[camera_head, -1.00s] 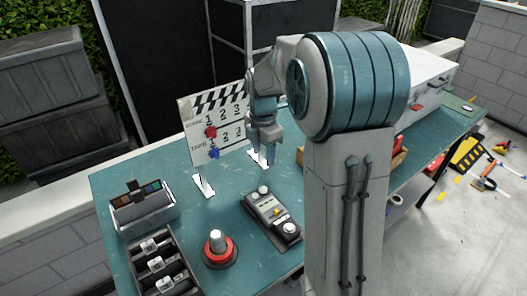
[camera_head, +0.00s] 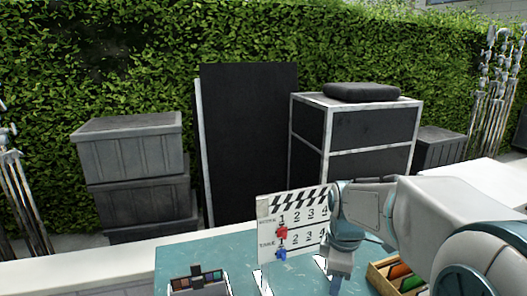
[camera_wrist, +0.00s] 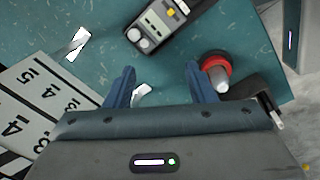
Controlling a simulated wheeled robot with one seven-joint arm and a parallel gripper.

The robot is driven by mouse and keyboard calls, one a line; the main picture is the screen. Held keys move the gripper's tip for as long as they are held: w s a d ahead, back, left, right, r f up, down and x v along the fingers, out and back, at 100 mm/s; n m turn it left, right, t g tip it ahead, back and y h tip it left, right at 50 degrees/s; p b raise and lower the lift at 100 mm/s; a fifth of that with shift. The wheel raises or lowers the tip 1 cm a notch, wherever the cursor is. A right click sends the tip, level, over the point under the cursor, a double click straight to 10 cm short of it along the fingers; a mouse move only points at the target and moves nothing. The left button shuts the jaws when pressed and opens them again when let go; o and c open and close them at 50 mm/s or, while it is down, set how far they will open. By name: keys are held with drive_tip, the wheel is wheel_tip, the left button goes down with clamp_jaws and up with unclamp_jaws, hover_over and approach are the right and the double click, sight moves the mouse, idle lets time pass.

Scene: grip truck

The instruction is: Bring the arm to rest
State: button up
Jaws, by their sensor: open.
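My gripper (camera_wrist: 160,82) is open in the wrist view, its two blue fingers spread with nothing between them. It hangs above the teal table (camera_wrist: 100,25). In the head view my wrist and gripper are at the right of the clapperboard, and the fingertips are hard to make out near the bottom edge. The clapperboard (camera_head: 290,238) stands upright on the table with a red and a blue marker on its face. It also shows at the left of the wrist view (camera_wrist: 38,105).
A grey handheld device (camera_wrist: 158,22) and a red-ringed knob (camera_wrist: 214,72) are on the table. A palette box (camera_head: 197,281) is at the left and a wooden tray (camera_head: 385,277) at the right. Grey crates (camera_head: 130,150) and a black panel (camera_head: 248,140) stand behind.

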drive_tip(key=s+a+m+t, duration=0.1)
drive_tip(key=s+m+t, duration=0.1)
drive_tip(key=s+m, duration=1.2)
drive_tip(key=shift+s+a+r, duration=0.15)
drive_tip(key=shift+s+a, duration=0.15)
drive_tip(key=shift+s, duration=0.15)
drive_tip(key=c, duration=0.3)
drive_tip(key=shift+a, duration=0.1)
